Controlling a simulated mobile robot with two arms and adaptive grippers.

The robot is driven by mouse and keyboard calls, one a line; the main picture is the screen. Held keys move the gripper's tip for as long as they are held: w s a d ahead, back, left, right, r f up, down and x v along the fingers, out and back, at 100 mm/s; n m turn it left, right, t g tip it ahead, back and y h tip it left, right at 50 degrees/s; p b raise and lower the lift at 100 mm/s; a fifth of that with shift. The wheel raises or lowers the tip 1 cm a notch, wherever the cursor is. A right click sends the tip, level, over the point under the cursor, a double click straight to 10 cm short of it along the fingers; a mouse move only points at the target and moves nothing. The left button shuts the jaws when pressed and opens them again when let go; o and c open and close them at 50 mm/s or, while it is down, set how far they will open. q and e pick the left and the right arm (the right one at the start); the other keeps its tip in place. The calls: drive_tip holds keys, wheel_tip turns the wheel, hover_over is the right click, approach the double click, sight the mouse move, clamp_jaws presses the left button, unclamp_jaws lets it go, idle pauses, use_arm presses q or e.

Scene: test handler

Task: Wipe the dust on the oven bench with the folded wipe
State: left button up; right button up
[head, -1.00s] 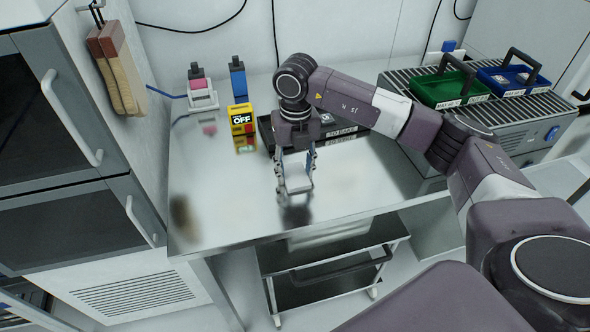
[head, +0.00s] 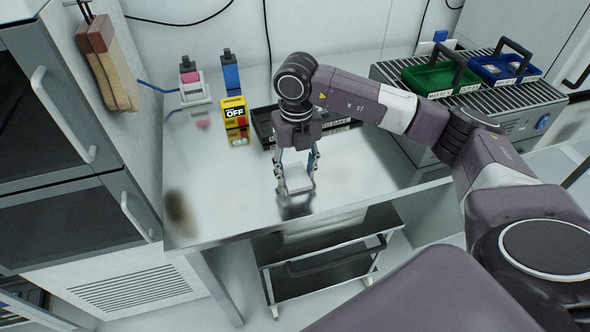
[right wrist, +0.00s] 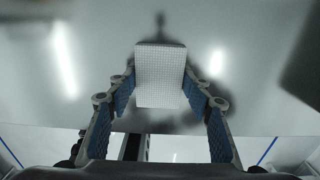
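The folded wipe (head: 298,179) is a small white pad with a fine grid pattern, seen in the right wrist view (right wrist: 160,76) between the blue-padded fingers. My right gripper (head: 295,183) points down over the shiny metal oven bench (head: 235,205), with its fingertips against the wipe's two sides. The wipe is at or just above the bench top; I cannot tell if it touches. A brown, blurred dust patch (head: 177,210) lies at the bench's front left corner, well left of the gripper. My left gripper is not in view.
A yellow OFF switch box (head: 235,118), a white device (head: 194,91) and a dark tray (head: 262,126) stand along the bench's back. An oven front (head: 60,125) borders the left. Green (head: 440,80) and blue (head: 503,68) bins sit at right.

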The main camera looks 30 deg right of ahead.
drive_tip(key=shift+r, duration=0.3)
idle(0.5)
drive_tip(key=c, duration=0.8)
drive_tip(key=shift+r, duration=0.1)
drive_tip(key=shift+c, duration=0.4)
drive_tip(key=shift+w, duration=0.1)
idle(0.3)
